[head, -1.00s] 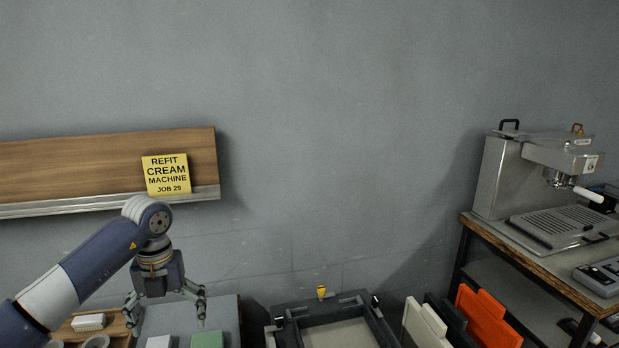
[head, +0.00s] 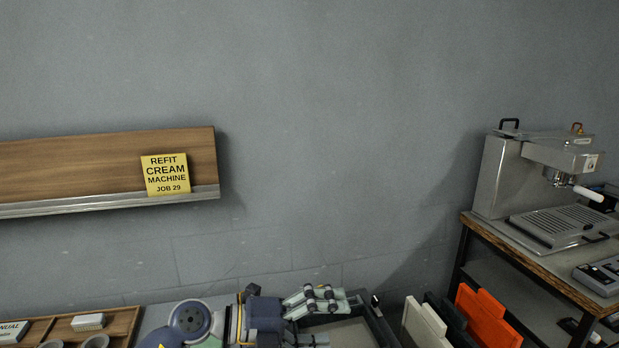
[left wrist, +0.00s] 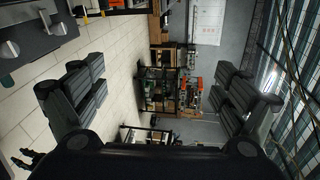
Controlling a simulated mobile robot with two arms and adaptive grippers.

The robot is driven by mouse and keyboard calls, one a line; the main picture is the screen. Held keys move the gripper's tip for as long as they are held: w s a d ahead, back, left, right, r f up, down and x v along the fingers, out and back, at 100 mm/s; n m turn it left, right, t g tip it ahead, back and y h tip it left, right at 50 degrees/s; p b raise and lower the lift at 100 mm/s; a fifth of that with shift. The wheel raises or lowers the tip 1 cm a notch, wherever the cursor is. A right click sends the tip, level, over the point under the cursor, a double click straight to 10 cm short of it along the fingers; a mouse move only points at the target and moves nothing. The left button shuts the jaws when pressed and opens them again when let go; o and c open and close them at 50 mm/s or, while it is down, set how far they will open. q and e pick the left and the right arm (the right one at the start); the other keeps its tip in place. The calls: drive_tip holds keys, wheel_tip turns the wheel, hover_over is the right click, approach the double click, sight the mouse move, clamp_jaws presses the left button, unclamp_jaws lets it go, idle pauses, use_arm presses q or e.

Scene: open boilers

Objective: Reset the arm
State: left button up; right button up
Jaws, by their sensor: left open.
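My left gripper (head: 322,312) is low in the head view, at the bottom middle, with its fingers pointing right. It is open and empty, with a wide gap between its fingers. It is in front of a dark tray-like frame (head: 381,325) and hides part of it. In the left wrist view, the fingers of my left gripper (left wrist: 160,100) stand far apart at left and right, with only the room between them. My right gripper is not in view.
A steel coffee machine (head: 528,185) stands on a wooden-topped bench (head: 520,257) at right. Orange panels (head: 484,318) and white panels (head: 424,322) stand upright below it. A wooden tray (head: 122,322) is at lower left. A yellow note (head: 166,174) is on the wall ledge. The wall above is clear.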

use_arm(q)
wheel_tip(320, 180, up, 5)
drive_tip(key=n+t+h, duration=0.3)
drive_tip(key=n+t, duration=0.1)
drive_tip(key=w+a+r+n+t+y, duration=0.1)
drive_tip(key=w+a+n+t+y, duration=0.2)
drive_tip(key=a+n+t+y, duration=0.65)
drive_tip(key=s+a+f+n+g+y, duration=0.1)
drive_tip(key=s+a+f+n+y, duration=0.2)
drive_tip(key=a+f+n+y, duration=0.35)
drive_tip(key=s+a+f+n+g+y, duration=0.1)
drive_tip(key=s+a+f+n+y, duration=0.2)
drive_tip(key=a+f+n, duration=0.6)
drive_tip(key=s+f+n+g, duration=0.2)
drive_tip(key=s+f+g, duration=0.3)
drive_tip(key=s+f, duration=0.5)
drive_tip(key=s+f+n+g, duration=0.2)
drive_tip(key=s+f+g, duration=0.4)
drive_tip(key=s, duration=0.9)
wheel_tip(320, 180, down, 29)
drive_tip(key=b, duration=0.5)
drive_tip(key=s+a+f+g+b, duration=0.1)
drive_tip(key=s+f+b, duration=0.1)
drive_tip(key=s+f, duration=0.6)
drive_tip(key=s+a+f+g+b, duration=0.1)
drive_tip(key=s+f+b, duration=0.1)
drive_tip(key=s+f, duration=0.7)
wheel_tip(320, 180, down, 6)
drive_tip(key=shift+s+r, duration=0.2)
drive_tip(key=shift+r, duration=0.05)
